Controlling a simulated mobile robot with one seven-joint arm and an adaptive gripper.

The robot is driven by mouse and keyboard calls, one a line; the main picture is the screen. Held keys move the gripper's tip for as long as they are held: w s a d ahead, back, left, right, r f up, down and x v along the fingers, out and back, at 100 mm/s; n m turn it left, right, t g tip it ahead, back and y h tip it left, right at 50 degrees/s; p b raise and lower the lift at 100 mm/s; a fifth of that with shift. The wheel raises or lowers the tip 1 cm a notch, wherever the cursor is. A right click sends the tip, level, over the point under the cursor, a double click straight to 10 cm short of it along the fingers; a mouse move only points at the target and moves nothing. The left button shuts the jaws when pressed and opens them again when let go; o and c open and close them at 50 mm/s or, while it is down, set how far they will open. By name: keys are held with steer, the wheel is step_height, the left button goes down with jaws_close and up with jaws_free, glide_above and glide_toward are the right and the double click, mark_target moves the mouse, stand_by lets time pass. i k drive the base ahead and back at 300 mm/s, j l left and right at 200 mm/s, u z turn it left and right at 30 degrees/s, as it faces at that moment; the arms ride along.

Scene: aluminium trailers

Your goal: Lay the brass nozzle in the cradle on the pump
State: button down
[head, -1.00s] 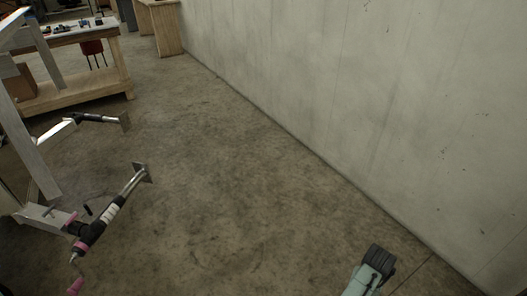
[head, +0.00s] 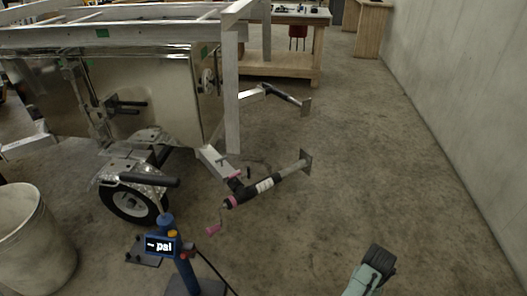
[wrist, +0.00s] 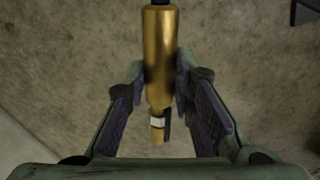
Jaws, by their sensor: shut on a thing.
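The brass nozzle (wrist: 160,55) is between the fingers of my gripper (wrist: 160,85) in the wrist view, its thick brass body pointing away and a narrower end with a pale band towards the palm. My gripper is shut on it, above bare concrete. The pump (head: 186,268) stands upright on the floor at lower middle-left in the head view, blue with a black T-handle (head: 150,181) and a lit "psi" display (head: 161,246). A dark bracket (head: 143,258) juts from its left side; I cannot tell whether it is the cradle. The nozzle does not show in the head view.
A trailer with a wheel (head: 130,203) stands behind the pump, and its pink-and-black jack (head: 262,187) sticks out to the right. A pale bin (head: 32,240) is at left. A workbench (head: 292,62) is at the back. The floor (head: 390,170) between jack and wall is clear.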

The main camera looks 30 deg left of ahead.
mark_target(141, 250)
steer(key=l+u, duration=0.1)
steer(key=u, duration=0.75)
steer(key=l+u, duration=0.15)
steer(key=u, duration=0.25)
